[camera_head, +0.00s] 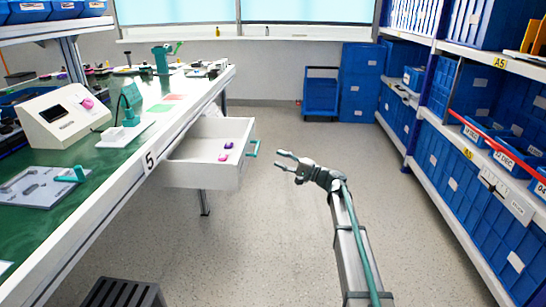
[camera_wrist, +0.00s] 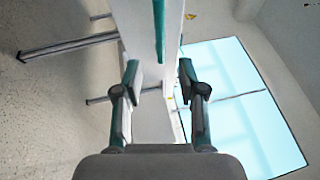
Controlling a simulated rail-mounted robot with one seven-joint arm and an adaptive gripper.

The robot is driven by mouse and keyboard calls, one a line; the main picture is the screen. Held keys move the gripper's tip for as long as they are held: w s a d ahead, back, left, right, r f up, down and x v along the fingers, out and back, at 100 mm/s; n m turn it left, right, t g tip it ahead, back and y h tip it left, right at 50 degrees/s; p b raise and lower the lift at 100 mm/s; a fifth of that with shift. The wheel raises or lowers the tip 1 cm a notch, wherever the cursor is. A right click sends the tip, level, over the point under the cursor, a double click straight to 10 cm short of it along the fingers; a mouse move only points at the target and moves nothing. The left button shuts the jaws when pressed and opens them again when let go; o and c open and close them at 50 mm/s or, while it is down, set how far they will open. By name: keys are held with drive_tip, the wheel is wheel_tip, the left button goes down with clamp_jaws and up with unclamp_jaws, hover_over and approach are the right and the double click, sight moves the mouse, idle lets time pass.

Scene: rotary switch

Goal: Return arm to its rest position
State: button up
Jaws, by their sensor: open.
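My gripper (camera_head: 282,160) is open and empty, held in the air over the aisle, its fingers pointing left. It stands a little to the right of the open white drawer (camera_head: 203,176) and its teal handle (camera_head: 254,148), with a visible gap in the head view. In the wrist view my gripper (camera_wrist: 160,76) shows both fingers apart. The drawer front (camera_wrist: 180,22) and the teal handle (camera_wrist: 159,28) lie beyond them, with nothing between the fingers.
The drawer sticks out from the green-topped workbench (camera_head: 60,215) and holds small pink (camera_head: 222,157) and purple (camera_head: 228,145) pieces. Shelves with blue bins (camera_head: 470,185) line the right side. Blue crates (camera_head: 360,85) and a blue cart (camera_head: 321,95) stand at the back. The aisle floor between is clear.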

drive_tip(key=shift+s+d, duration=0.15)
drive_tip(key=shift+d, duration=0.15)
drive_tip(key=s+d+f+n+g+h, duration=0.1)
drive_tip(key=s+f+n+g+h, duration=0.55)
drive_tip(key=s+f, duration=1.95)
drive_tip(key=s+d+f+m+g+h, duration=0.1)
drive_tip(key=s+d+f+g+h, duration=0.2)
drive_tip(key=s, duration=0.4)
drive_tip(key=s+d+f+m+g+h, duration=0.1)
drive_tip(key=s+d+f+g+h, duration=0.1)
drive_tip(key=s+f+g, duration=0.35)
drive_tip(key=s+d+f+g+h, duration=0.1)
drive_tip(key=s+d+f+h, duration=0.15)
drive_tip(key=s, duration=0.75)
drive_tip(key=s+d+f+g+h, duration=0.1)
drive_tip(key=s+d, duration=0.2)
drive_tip(key=s, duration=0.6)
drive_tip(key=s+d+f+g+h, duration=0.2)
drive_tip(key=s+d, duration=0.1)
drive_tip(key=s, duration=0.7)
drive_tip(key=s+r+t+p, duration=0.2)
drive_tip(key=r+p, duration=0.8)
drive_tip(key=p, duration=0.8)
drive_tip(key=s+d+r+n+t+h+p, duration=0.1)
drive_tip(key=s+r+p, duration=0.1)
drive_tip(key=r+p, duration=0.9)
drive_tip(key=p, duration=0.7)
drive_tip(key=shift+s+d+t+p, duration=0.3)
drive_tip(key=shift+t+p, duration=0.05)
drive_tip(key=shift+t, duration=0.05)
